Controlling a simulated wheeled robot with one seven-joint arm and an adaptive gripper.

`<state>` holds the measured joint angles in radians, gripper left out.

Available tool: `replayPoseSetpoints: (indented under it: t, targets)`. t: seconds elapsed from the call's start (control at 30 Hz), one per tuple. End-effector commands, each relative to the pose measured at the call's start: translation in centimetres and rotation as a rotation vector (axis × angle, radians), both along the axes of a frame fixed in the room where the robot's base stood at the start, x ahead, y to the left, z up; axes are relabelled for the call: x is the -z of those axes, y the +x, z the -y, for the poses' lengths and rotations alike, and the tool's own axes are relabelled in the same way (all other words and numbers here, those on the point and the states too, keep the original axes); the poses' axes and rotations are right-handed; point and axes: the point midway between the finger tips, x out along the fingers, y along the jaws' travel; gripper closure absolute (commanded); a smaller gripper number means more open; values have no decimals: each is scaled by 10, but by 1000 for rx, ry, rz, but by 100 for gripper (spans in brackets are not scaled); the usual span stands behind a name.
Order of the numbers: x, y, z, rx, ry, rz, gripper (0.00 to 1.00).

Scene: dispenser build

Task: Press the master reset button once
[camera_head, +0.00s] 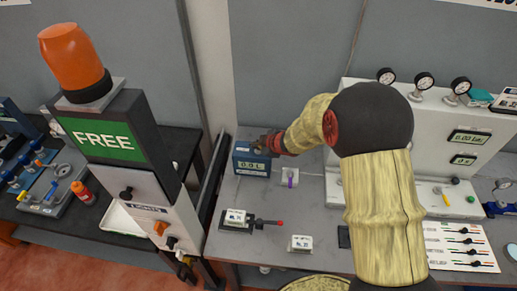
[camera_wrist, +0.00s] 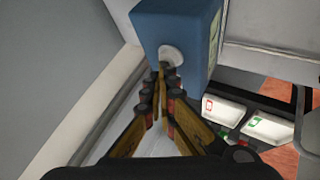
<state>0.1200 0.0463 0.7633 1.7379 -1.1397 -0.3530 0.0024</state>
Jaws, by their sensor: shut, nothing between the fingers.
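A blue box (camera_head: 252,161) with a small display stands at the back of the grey bench, left of the middle. In the wrist view the blue box (camera_wrist: 172,22) shows a pale round knob or button (camera_wrist: 172,56) on the face towards me; I cannot read whether it is the master reset. My gripper (camera_wrist: 161,72) is shut and empty, its fingertips just at the lower edge of that round part. Whether they touch it I cannot tell. In the head view my gripper (camera_head: 262,143) reaches the top of the box from the right and hides part of it.
A small white box with a purple lever (camera_head: 290,178) stands right of the blue box. A lever unit (camera_head: 240,220) and a small labelled block (camera_head: 300,243) lie nearer. A white gauge panel (camera_head: 425,110) stands right. A FREE sign post (camera_head: 105,140) with orange lamp (camera_head: 74,56) stands left.

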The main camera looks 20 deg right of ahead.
Motion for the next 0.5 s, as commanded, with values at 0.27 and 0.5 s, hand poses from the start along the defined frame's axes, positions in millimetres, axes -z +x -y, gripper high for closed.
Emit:
replayPoseSetpoints:
  t: [0.27,0.5]
  targets:
    - [-14,0,0,0,0,-1,100]
    - [-15,0,0,0,0,-1,100]
